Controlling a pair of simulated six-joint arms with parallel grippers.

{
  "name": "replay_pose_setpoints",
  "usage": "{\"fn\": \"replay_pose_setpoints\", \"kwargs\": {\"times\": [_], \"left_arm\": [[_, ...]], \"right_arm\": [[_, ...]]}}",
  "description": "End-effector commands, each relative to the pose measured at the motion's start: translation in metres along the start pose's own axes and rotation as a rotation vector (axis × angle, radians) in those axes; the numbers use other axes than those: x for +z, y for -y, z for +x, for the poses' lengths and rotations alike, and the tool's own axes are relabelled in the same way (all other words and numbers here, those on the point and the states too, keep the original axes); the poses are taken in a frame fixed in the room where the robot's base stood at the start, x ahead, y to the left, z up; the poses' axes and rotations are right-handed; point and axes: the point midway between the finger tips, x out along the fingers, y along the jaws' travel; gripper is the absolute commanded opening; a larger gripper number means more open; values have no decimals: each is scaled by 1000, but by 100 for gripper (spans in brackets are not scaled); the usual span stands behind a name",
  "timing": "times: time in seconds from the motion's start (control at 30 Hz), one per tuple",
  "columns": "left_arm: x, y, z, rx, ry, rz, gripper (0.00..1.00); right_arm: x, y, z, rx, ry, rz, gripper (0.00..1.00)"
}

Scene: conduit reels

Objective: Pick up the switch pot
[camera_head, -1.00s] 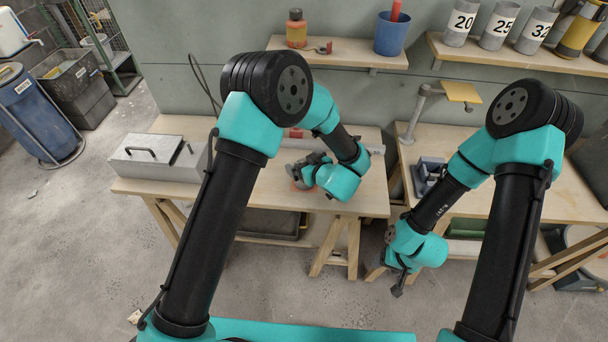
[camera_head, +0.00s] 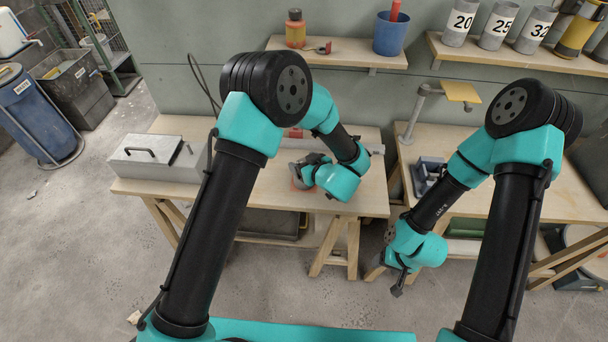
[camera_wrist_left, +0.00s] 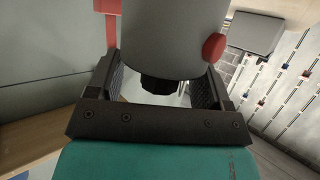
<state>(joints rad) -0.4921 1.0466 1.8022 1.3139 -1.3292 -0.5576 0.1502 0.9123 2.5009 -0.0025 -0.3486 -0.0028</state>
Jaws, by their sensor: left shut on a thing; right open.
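The switch pot (camera_wrist_left: 172,38) is a grey cylinder with a red button on its side and a dark knob underneath, seen large in the left wrist view. My left gripper (camera_wrist_left: 160,80) has a finger on each side of it and is shut on it. In the head view my left gripper (camera_head: 308,170) is over the left workbench, where the pot is mostly hidden by the gripper and wrist. I cannot tell whether the pot touches the bench. My right gripper (camera_head: 399,283) is open and empty, low in front of the right bench.
A grey metal box (camera_head: 155,158) with a dark handle stands on the left bench (camera_head: 260,205). The right bench (camera_head: 490,205) holds a dark vise-like fixture (camera_head: 428,172) and a post with a yellow plate (camera_head: 461,92). A shelf above holds a blue cup (camera_head: 390,36) and an orange bottle (camera_head: 296,30).

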Motion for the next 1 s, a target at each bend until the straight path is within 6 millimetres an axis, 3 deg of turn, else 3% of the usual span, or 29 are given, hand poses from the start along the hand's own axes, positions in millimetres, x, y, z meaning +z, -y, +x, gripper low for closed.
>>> {"fn": "replay_pose_setpoints", "kwargs": {"times": [0.2,0.47,0.67,0.83,1.0], "left_arm": [[0,0,0,0,0,0,29],[-1,0,0,0,0,0,28],[-14,0,-5,1,-2,-2,28],[-35,0,-15,1,-2,-3,28],[-24,21,-44,3,0,3,28]], "right_arm": [[0,0,0,0,0,0,62],[0,0,0,0,0,0,62],[0,0,0,0,0,0,62],[0,0,0,0,0,0,62],[0,0,0,0,0,0,62]]}}
